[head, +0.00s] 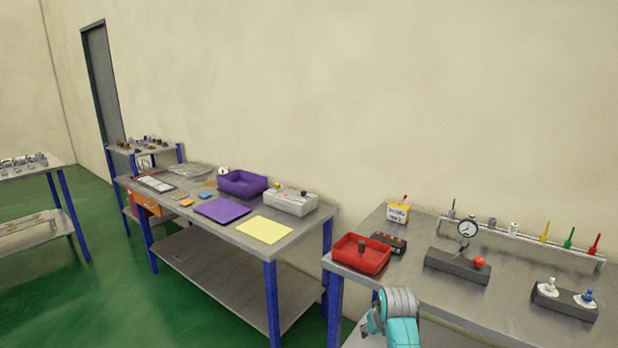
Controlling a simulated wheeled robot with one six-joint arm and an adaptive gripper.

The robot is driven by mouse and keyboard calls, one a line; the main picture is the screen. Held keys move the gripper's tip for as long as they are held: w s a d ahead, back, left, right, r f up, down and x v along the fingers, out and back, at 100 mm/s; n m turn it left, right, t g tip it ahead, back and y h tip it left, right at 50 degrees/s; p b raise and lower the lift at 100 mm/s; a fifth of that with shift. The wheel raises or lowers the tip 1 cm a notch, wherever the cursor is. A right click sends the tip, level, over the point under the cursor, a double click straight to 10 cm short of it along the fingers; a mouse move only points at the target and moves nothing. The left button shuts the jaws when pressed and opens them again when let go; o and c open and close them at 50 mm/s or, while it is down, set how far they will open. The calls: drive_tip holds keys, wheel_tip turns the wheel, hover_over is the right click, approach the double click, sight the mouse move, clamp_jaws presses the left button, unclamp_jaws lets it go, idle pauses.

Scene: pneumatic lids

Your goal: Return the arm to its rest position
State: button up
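Part of my teal and grey arm (399,318) shows at the bottom of the head view, in front of the near edge of the right workbench (405,285). The arm appears lower in the picture than the bench's objects and overlaps none of them. My gripper cannot be made out in this view, so its fingers and anything in them are hidden.
The right workbench holds a red tray (376,262) with a dark part inside, a gauge (467,229) and a dark block (457,265) with a red knob. The left bench (170,208) holds a purple tray (242,183) and a grey box (290,202). Green floor lies left.

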drive_tip(key=s+f+t, duration=0.2)
drive_tip(key=s+f, duration=1.2)
drive_tip(key=s+f+t, duration=0.1)
drive_tip(key=s+f, duration=0.1)
drive_tip(key=s, duration=0.7)
drive_tip(key=s+f+t, duration=0.2)
drive_tip(key=s, duration=0.8)
drive_tip(key=s+r+m+t, duration=0.1)
drive_tip(key=s+r, duration=0.3)
drive_tip(key=s, duration=0.5)
drive_tip(key=s+r+t, duration=0.1)
drive_tip(key=s+r, duration=0.3)
drive_tip(key=s, duration=0.5)
drive_tip(key=s+r+t, duration=0.2)
drive_tip(key=s+r, duration=0.9)
drive_tip(key=r, duration=0.4)
drive_tip(key=shift+s+r, duration=0.15)
drive_tip(key=shift+r, duration=0.05)
